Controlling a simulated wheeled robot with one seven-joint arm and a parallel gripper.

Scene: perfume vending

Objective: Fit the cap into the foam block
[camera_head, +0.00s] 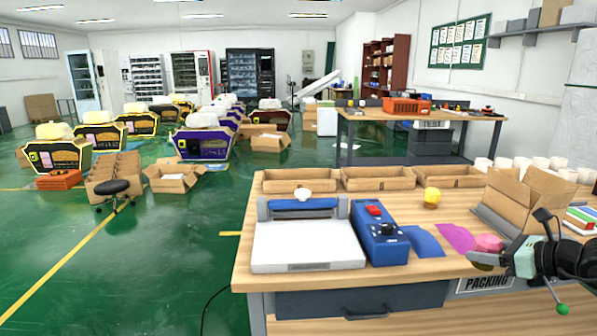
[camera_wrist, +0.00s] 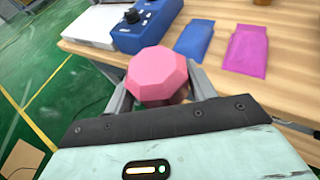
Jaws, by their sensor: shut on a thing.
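A pink faceted cap (camera_wrist: 158,76) sits between the two fingers of my gripper (camera_wrist: 162,92) in the wrist view. The fingers touch its sides, and it hides what lies behind it. In the head view the pink cap (camera_head: 488,243) shows at the tip of my gripper (camera_head: 489,258), over the front right of the wooden packing table. I cannot make out a foam block in either view.
The table (camera_head: 420,262) holds a blue-and-white sealing machine (camera_head: 308,245), a blue control box (camera_head: 378,232), blue and magenta pouches (camera_head: 422,241), a yellow faceted object (camera_head: 432,197) and several cardboard trays (camera_head: 378,180). An open carton (camera_head: 525,200) stands close behind my gripper.

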